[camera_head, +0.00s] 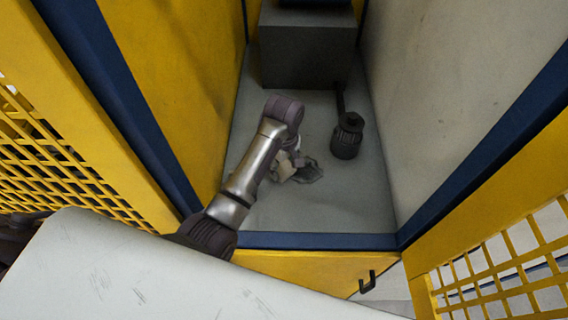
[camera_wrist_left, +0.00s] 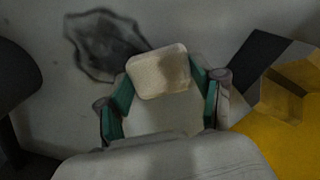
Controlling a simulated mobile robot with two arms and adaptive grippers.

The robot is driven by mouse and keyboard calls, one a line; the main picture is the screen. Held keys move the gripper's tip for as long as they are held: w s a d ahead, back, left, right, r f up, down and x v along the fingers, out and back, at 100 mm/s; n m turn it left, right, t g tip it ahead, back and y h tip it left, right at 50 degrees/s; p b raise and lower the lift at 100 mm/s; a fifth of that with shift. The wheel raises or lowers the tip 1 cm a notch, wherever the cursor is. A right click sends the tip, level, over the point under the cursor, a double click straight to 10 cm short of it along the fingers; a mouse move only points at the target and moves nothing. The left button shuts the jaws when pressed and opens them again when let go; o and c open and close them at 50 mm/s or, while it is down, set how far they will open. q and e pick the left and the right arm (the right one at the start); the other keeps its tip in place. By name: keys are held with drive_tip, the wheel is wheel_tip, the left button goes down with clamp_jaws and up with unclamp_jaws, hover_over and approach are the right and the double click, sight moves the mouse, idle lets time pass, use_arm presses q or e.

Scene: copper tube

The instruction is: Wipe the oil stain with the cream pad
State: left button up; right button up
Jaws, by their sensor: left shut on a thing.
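The cream pad (camera_wrist_left: 160,72) is held between the green-lined fingers of my left gripper (camera_wrist_left: 160,92), which is shut on it. In the head view my left gripper (camera_head: 285,168) is low over the cabinet floor and partly hidden by its own arm. The oil stain (camera_head: 309,172) is a dark grey patch on the floor, just right of the gripper. In the left wrist view the stain (camera_wrist_left: 103,42) lies up and left of the pad, close to it. I cannot tell whether the pad touches the floor. My right gripper does not show.
A grey box (camera_head: 307,50) stands at the back of the cabinet. A dark cylindrical part with a rod (camera_head: 347,138) is on the right, near the stain. Yellow and pale walls close in both sides. The front floor (camera_head: 320,212) is clear. A white surface (camera_head: 150,275) lies in front.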

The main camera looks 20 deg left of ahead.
use_arm(q)
drive_tip(key=shift+f, duration=0.3)
